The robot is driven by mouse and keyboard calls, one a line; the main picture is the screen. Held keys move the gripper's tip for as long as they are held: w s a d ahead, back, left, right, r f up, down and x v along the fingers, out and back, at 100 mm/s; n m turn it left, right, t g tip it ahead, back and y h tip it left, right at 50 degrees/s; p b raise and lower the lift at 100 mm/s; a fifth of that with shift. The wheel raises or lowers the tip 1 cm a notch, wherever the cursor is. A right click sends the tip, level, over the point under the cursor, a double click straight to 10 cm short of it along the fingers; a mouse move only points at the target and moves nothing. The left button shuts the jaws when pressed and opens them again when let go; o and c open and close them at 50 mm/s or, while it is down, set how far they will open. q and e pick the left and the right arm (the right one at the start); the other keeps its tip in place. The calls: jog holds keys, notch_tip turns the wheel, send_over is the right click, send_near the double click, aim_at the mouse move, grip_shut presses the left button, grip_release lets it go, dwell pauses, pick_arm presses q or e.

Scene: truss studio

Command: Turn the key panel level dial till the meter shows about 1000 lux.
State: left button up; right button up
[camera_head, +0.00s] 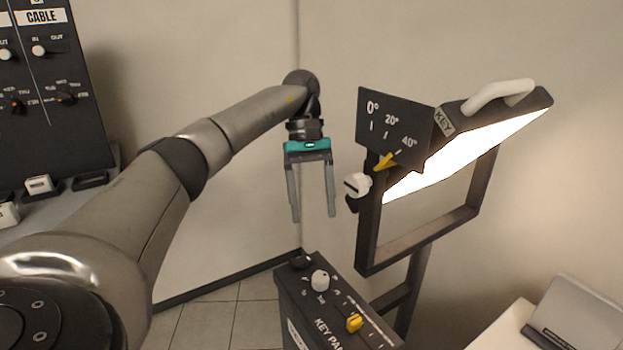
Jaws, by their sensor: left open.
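The black key panel control box (296,305) stands at the bottom centre, its top tilted. It carries a white knob (320,280) and a yellow knob (354,323) beside a marked scale; the labels are too small to tell which is the level dial. My left gripper (314,219) is open and empty, pointing down, above and behind the box and apart from both knobs. The key panel lamp (470,145) is lit, with a white handle on top and a yellow pointer near 40° on its tilt plate. I see no readable lux meter. My right gripper is out of view.
A white tilt knob (357,184) and the lamp's black frame (415,243) stand just right of my left gripper. A black cable board (60,125) is at the left. A grey device (580,315) lies on a pale table at the lower right.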

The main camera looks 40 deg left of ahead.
pick_arm(q)
jog(key=p+v, duration=0.1)
jog(key=v, duration=0.1)
jog(key=shift+w+r, duration=0.1)
jog(key=shift+r, duration=0.2)
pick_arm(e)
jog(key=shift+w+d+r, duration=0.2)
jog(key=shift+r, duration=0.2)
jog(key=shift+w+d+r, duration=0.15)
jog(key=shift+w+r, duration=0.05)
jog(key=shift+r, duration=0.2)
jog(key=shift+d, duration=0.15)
pick_arm(q)
jog(key=shift+f, duration=0.1)
